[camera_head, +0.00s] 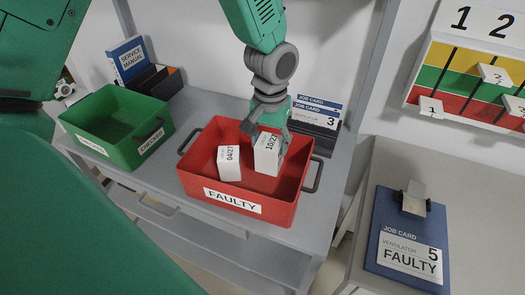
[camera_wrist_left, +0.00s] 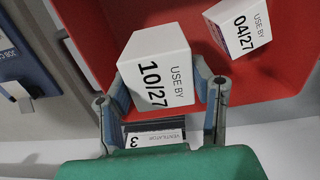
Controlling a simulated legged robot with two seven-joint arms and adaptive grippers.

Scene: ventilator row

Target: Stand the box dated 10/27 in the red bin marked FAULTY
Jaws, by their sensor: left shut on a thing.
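The white box dated 10/27 (camera_head: 268,156) is inside the red bin marked FAULTY (camera_head: 233,203), towards its back right. My left gripper (camera_head: 268,127) reaches down from above and is shut on this box. In the left wrist view the 10/27 box (camera_wrist_left: 158,75) sits between the two fingers (camera_wrist_left: 165,100), with its USE BY label facing the camera. It looks roughly upright; I cannot tell whether its base touches the bin floor. A second white box dated 04/27 (camera_head: 229,162) stands in the bin to its left, apart from it. My right gripper is not in view.
A green bin (camera_head: 118,127) stands left of the red bin. Job cards (camera_head: 316,113) stand behind the red bin, and a service manual (camera_head: 127,58) is at the back left. A blue FAULTY job card clipboard (camera_head: 408,237) lies on the right table. A coloured board (camera_head: 470,75) is at upper right.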

